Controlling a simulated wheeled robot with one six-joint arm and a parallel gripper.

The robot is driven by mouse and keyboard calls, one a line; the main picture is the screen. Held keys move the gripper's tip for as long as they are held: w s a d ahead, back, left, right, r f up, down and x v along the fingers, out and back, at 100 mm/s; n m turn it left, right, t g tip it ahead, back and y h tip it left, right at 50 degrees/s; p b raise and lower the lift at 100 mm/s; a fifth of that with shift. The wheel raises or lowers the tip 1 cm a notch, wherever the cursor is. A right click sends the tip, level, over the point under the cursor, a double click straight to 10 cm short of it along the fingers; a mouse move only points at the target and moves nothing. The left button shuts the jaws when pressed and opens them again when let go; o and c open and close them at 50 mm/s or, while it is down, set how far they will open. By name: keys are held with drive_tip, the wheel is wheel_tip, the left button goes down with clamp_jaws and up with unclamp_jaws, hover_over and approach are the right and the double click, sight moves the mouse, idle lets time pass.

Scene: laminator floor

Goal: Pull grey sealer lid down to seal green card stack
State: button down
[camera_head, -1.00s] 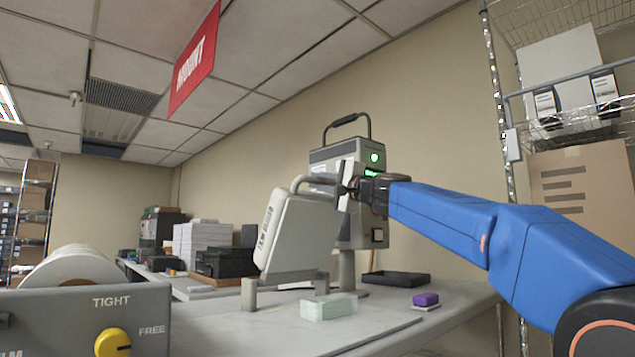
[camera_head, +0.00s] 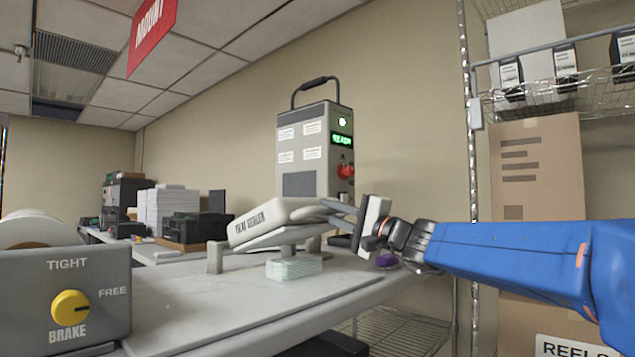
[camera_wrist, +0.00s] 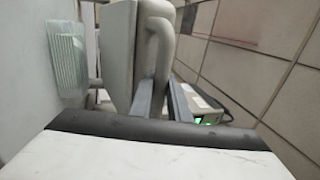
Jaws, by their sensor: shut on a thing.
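The grey sealer lid (camera_head: 270,224), marked HEAT SEALER, tilts low over the table, its front still raised. The pale green card stack (camera_head: 294,268) sits beneath its front edge, with a visible gap above it. My gripper (camera_head: 338,224) is at the right end of the lid, shut on the lid's handle. In the wrist view the lid (camera_wrist: 119,50), its curved handle (camera_wrist: 161,42) between my fingers, and the card stack (camera_wrist: 66,57) at left all show. The exact finger contact is partly hidden.
The sealer's control tower (camera_head: 305,150) stands behind the lid with a lit green READY display and a red knob. A brake box (camera_head: 65,303) with a yellow knob fills the lower left. The table front is clear.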

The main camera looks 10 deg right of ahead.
drive_tip(key=f, duration=0.6)
drive_tip(key=s+d+f, duration=0.1)
drive_tip(key=f, duration=0.3)
drive_tip(key=shift+s, duration=0.1)
drive_tip(key=shift+f, duration=0.7)
drive_tip(key=c, duration=1.7)
unclamp_jaws()
drive_tip(key=shift+f, duration=0.1)
drive_tip(key=shift+s+d, duration=0.35)
drive_tip(key=shift+s, duration=0.05)
drive_tip(key=v, duration=1.6)
drive_tip(key=shift+s, duration=0.15)
